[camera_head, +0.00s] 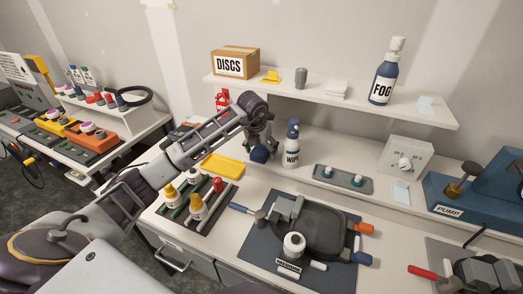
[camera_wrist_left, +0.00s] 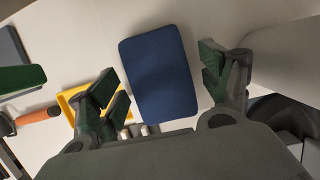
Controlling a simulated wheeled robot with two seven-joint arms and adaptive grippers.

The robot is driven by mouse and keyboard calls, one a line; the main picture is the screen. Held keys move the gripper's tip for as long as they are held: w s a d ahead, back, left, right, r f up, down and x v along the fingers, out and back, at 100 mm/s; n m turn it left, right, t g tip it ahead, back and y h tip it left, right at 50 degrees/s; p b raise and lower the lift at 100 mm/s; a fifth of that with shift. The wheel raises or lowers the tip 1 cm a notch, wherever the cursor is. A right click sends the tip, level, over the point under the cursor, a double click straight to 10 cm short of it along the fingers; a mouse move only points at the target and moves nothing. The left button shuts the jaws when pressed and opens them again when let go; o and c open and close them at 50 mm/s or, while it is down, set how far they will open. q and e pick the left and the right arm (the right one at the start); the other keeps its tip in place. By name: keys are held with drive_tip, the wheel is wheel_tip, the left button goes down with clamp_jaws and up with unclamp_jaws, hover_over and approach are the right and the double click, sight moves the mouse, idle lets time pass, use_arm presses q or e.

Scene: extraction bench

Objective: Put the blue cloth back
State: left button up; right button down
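The blue cloth (camera_wrist_left: 160,78) is a dark blue rounded rectangle, seen between the two fingers in the left wrist view. In the head view a small part of it (camera_head: 259,154) shows just below my left gripper (camera_head: 262,139). In the left wrist view the fingers of this gripper (camera_wrist_left: 168,90) are spread wide, one on each side of the cloth. The cloth looks to lie beyond the fingertips; I cannot tell whether they touch it. A shallow yellow tray (camera_head: 222,166) lies on the bench left of the cloth. My right gripper is not in view.
A WIPE bottle (camera_head: 292,147) stands close right of the gripper. The shelf (camera_head: 330,101) above holds a DISCS box (camera_head: 235,63) and a FOG bottle (camera_head: 384,78). A rack of small bottles (camera_head: 197,206) and a dark mat with a clamped pan (camera_head: 320,228) are in front.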

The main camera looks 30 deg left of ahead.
use_arm(q)
drive_tip(key=b+v, duration=0.1)
drive_tip(key=v, duration=1.1)
